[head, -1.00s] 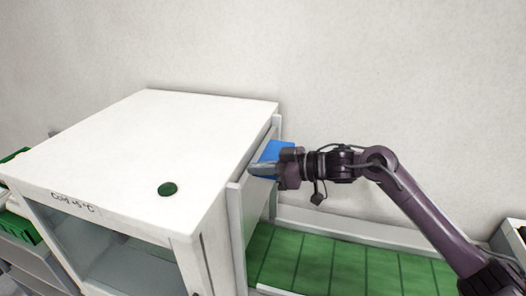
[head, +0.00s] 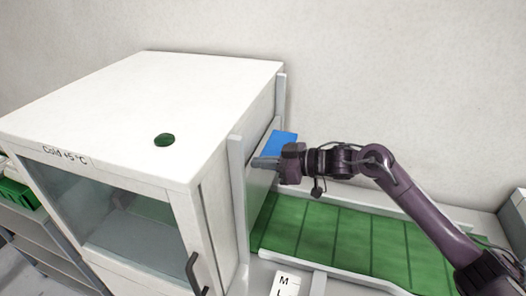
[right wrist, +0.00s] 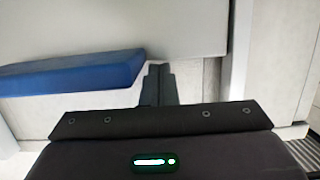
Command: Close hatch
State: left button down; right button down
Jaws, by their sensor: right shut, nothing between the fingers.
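The white cold cabinet (head: 150,95) stands at the left. On its right side a pale hatch panel (head: 258,182) sits between two grey upright rails (head: 238,200). A blue block (head: 284,142) sticks out from the panel and also shows in the right wrist view (right wrist: 75,72), left of the fingers. My right gripper (head: 264,162) is shut and empty, beside the blue block on its near side. Its fingertips (right wrist: 158,75) are close to the pale surface; I cannot tell if they touch. The gripper hides part of the hatch. My left gripper is not in view.
A green segmented conveyor (head: 340,235) with pale side rails runs right from below the hatch. A white label card (head: 286,284) lies at its front. A dark door handle (head: 195,272) is on the cabinet front. A green round mark (head: 164,140) is on top.

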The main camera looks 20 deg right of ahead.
aim_at(254, 192)
notch_tip(254, 192, down, 10)
jog(key=b, duration=0.4)
jog(key=shift+s+f, duration=0.1)
jog(key=shift+f, duration=0.15)
